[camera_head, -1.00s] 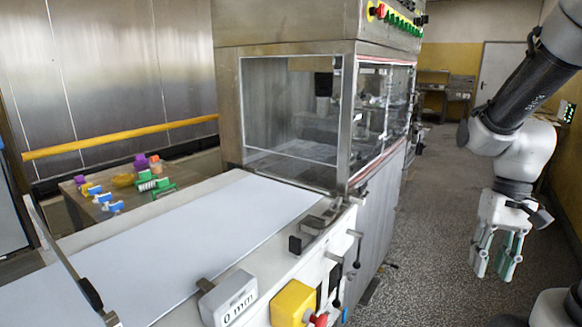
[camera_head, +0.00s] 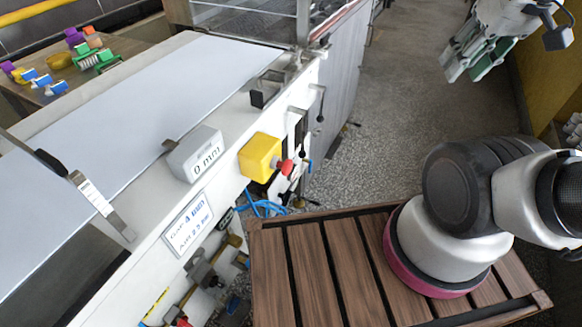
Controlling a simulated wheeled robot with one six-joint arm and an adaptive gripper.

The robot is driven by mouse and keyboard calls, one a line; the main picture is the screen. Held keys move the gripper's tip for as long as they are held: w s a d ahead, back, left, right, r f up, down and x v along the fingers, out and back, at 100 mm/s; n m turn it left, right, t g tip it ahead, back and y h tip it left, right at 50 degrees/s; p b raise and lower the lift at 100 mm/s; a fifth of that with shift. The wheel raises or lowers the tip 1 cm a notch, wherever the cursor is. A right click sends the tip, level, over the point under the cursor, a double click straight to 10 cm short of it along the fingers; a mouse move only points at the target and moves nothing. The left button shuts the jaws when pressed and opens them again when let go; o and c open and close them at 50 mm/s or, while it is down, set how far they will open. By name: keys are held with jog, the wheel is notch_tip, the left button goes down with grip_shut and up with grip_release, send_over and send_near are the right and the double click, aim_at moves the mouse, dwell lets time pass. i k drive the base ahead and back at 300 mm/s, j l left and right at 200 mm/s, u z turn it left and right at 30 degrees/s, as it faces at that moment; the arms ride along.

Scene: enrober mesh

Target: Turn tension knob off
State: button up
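My gripper (camera_head: 467,72) hangs at the top right, over the floor and away from the machine. Its two pale green-padded fingers are apart with nothing between them. The machine's white side panel (camera_head: 262,98) carries several controls, but I cannot tell which one is the tension knob. A black-handled lever (camera_head: 320,104) and dark switches show on the panel's right part. A yellow box (camera_head: 259,156) has a red button (camera_head: 286,167). Below it, small fittings (camera_head: 202,270) sit partly in shadow under the conveyor edge.
A grey display box (camera_head: 196,153) reads "0 mm", above a printed label (camera_head: 187,223). The white belt (camera_head: 95,110) runs diagonally. Blue hoses (camera_head: 262,208) hang below the panel. Speckled floor (camera_head: 390,110) is clear between machine and gripper.

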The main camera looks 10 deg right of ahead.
aim_at(285, 198)
jog(key=i+l, duration=0.1)
jog(key=l, duration=0.55)
jog(key=l+u, duration=0.45)
jog(key=l, duration=0.25)
jog(key=l+u, duration=0.4)
jog(key=l, duration=0.35)
jog(key=u, duration=0.45)
jog(key=k+j, duration=0.05)
